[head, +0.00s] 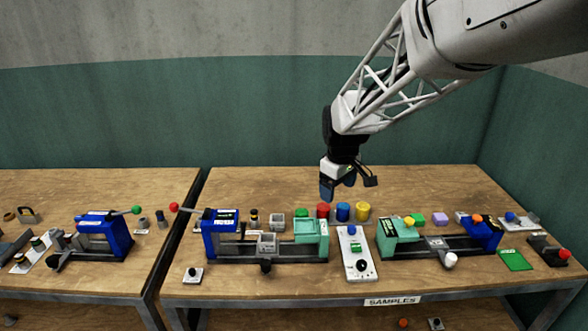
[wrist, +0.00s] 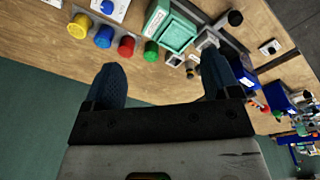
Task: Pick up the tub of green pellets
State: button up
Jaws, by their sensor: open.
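The green tub (head: 301,212) stands in a row at the back of the table, behind the right end of a press, partly hidden by it. It also shows in the wrist view (wrist: 151,51), ahead of the space between my fingers. The red tub (head: 322,210), the blue tub (head: 343,211) and the yellow tub (head: 362,209) stand to its right in the head view. My gripper (head: 328,190) is open and empty, above and apart from the tubs. In the wrist view its two blue fingers (wrist: 161,80) are spread wide. The pellets themselves are too small to tell.
A blue and green press (head: 222,236) stands in front of the green tub, with a grey box on it. A second press (head: 400,236) stands at the right. A white control panel (head: 356,254) lies between them. The table behind the tubs is clear.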

jog(key=w+a+f+n, duration=0.35)
jog(key=w+f, duration=0.45)
jog(key=w, duration=0.4)
jog(key=n+g, duration=0.1)
jog(key=n, duration=0.2)
send_over(302, 212)
jog(key=f, duration=1)
jog(key=shift+s+d+f, duration=0.3)
jog(key=shift+s+f, duration=0.05)
jog(key=shift+f, duration=0.05)
jog(key=shift+w+a+f, duration=0.15)
jog(key=shift+w+f, duration=0.15)
jog(key=shift+f, duration=0.1)
jog(key=shift+f, duration=1.3)
jog(key=shift+w+a+f, duration=0.1)
jog(key=shift+a+f, duration=0.05)
jog(key=shift+f, duration=2.45)
